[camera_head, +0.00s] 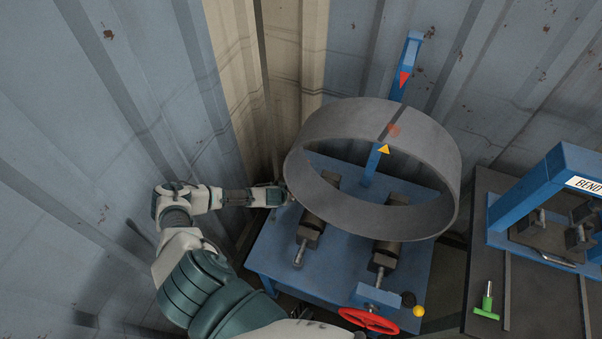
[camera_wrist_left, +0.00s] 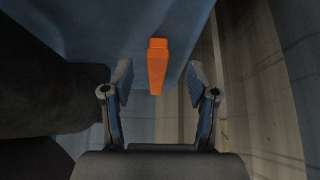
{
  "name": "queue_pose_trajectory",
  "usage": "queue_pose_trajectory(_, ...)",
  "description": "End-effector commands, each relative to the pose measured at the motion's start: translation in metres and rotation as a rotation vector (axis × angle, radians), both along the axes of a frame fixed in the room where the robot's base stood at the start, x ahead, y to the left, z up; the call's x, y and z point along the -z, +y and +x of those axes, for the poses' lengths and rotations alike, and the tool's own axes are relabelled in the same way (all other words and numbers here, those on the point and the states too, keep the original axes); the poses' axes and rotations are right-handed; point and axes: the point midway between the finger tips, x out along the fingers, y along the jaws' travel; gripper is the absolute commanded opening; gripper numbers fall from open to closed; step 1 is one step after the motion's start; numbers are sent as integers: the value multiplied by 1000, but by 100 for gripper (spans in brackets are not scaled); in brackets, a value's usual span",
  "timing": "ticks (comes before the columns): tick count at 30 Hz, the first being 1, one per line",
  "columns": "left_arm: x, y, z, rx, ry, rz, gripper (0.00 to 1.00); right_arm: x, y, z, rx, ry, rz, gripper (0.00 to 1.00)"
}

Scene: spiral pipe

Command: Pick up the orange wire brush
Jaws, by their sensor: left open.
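The orange wire brush (camera_wrist_left: 157,66) shows in the left wrist view as an orange handle against a blue surface. It lies between the lines of my left gripper's two fingers, near their tips. I cannot see the brush in the head view. My left gripper (camera_wrist_left: 158,84) is open, with one finger on each side of the brush and a gap on both sides; I see no contact. In the head view my left gripper (camera_head: 279,196) is at the left edge of the blue bench, beside the grey ring, and its tips are hard to make out. My right gripper is out of view.
A large grey metal ring (camera_head: 438,150) stands on rollers on the blue bench (camera_head: 262,250). A red handwheel (camera_head: 368,320) and a yellow knob (camera_head: 418,311) are at its front. A dark table (camera_head: 535,300) with a blue press is at right. Corrugated walls close in behind and left.

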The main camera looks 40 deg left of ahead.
Motion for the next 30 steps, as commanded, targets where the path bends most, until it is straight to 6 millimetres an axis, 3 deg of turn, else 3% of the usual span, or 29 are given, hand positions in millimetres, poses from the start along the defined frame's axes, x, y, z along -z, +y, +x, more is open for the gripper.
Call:
queue_pose_trajectory(2, 0, 5, 21, -3, -6, 0, 59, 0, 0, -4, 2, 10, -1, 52)
queue_pose_trajectory(9, 2, 22, 71, -1, -4, -2, 59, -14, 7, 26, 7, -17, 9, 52)
queue_pose_trajectory(19, 3, 33, 99, 0, -3, -4, 59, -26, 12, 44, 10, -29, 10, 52)
queue_pose_trajectory(24, 30, 36, 111, 0, 0, -2, 59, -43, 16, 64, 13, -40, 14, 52)
queue_pose_trajectory(30, 43, 38, 120, 1, -1, -2, 59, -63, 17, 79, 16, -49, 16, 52)
